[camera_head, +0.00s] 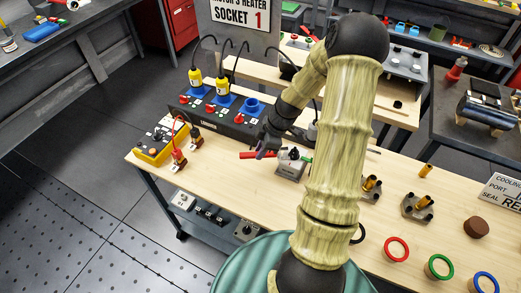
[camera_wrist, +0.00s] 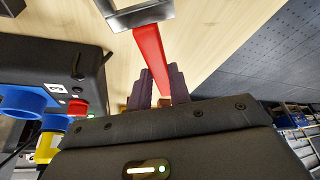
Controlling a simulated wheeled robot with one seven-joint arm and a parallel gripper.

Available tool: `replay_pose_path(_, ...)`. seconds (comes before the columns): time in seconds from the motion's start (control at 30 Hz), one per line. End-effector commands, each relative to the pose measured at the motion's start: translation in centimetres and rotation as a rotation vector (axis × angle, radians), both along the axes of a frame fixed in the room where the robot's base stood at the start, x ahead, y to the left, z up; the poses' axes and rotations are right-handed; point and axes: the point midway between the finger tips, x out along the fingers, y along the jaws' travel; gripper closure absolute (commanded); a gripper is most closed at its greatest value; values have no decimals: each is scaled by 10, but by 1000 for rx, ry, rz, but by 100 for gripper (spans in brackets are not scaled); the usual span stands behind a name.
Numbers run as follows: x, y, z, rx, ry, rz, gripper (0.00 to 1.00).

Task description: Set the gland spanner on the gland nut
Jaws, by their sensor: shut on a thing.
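My gripper (camera_head: 266,147) is shut on the red handle of the gland spanner (camera_head: 248,155), above the light wood bench. In the wrist view, the handle (camera_wrist: 151,58) runs up from between my two dark fingertips (camera_wrist: 157,90). It ends in a grey metal head at the top edge, which is partly cut off. In the head view, that metal head cannot be made out. A small grey box with black and green parts (camera_head: 290,167) stands just right of my gripper. I cannot clearly pick out the gland nut or tell whether the spanner touches it.
A black socket panel (camera_head: 214,118) with blue sockets and yellow plugs stands behind, left of my gripper. A yellow tester (camera_head: 153,146) is at the bench's left end. Several coloured rings, including a red one (camera_head: 397,249), lie at the right front. Bare wood lies left of my gripper.

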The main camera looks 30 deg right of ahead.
Motion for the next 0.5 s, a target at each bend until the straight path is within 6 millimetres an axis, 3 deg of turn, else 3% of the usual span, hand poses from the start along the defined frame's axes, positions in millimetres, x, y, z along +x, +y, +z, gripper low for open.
replay_pose_path(0.5,-2,-5,0,0,0,0,100)
